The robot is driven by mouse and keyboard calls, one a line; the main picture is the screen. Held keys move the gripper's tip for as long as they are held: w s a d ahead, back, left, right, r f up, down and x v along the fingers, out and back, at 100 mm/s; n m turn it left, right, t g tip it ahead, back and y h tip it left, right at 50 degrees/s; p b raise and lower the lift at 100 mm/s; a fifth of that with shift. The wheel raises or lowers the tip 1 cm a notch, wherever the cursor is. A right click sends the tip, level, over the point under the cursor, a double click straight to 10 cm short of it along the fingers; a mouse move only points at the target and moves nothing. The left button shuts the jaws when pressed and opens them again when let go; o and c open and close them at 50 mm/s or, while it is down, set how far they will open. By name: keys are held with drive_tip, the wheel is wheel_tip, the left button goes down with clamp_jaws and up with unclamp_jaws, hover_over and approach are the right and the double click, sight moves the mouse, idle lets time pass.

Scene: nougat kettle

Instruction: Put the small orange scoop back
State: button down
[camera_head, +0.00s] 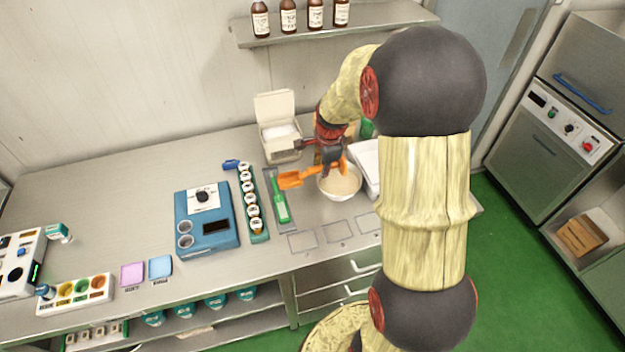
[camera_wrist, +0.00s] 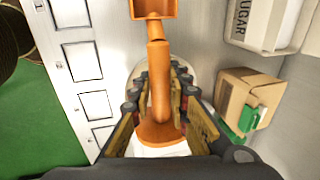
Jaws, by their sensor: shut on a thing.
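My gripper (camera_head: 332,164) is shut on the orange scoop (camera_head: 291,180), which points left in the head view. In the wrist view the scoop (camera_wrist: 157,70) stands between the fingers of my gripper (camera_wrist: 160,98), its squared end at the top edge. A pale bowl (camera_head: 344,192) with light contents lies under my gripper in the head view; the gripper partly covers it. A green scoop (camera_head: 281,208) lies on a dark grey strip (camera_head: 268,180) left of the bowl. The orange scoop's far end overlaps that strip in the head view; its height above it is unclear.
An open white box (camera_head: 281,146) stands behind the strip. A rack of small jars (camera_head: 249,200) and a blue device (camera_head: 207,222) stand to the left. Outlined rectangles (camera_head: 303,241) mark the front counter. A cardboard box (camera_wrist: 247,88) shows in the wrist view.

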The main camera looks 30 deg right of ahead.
drive_tip(key=w+a+f, duration=0.1)
drive_tip(key=w+f, duration=0.2)
drive_tip(key=f, duration=0.5)
drive_tip(key=shift+w+b, duration=0.3)
drive_tip(key=shift+b, duration=0.05)
drive_tip(key=shift+a, duration=0.15)
drive_tip(key=shift+f, duration=0.35)
drive_tip(key=shift+f+b, duration=0.1)
drive_tip(key=shift+b, duration=0.25)
drive_tip(key=shift+s+f, duration=0.1)
drive_tip(key=shift+f, duration=0.05)
drive_tip(key=c, duration=1.7)
unclamp_jaws()
drive_tip(key=shift+s+f, duration=0.1)
drive_tip(key=shift+f, duration=0.05)
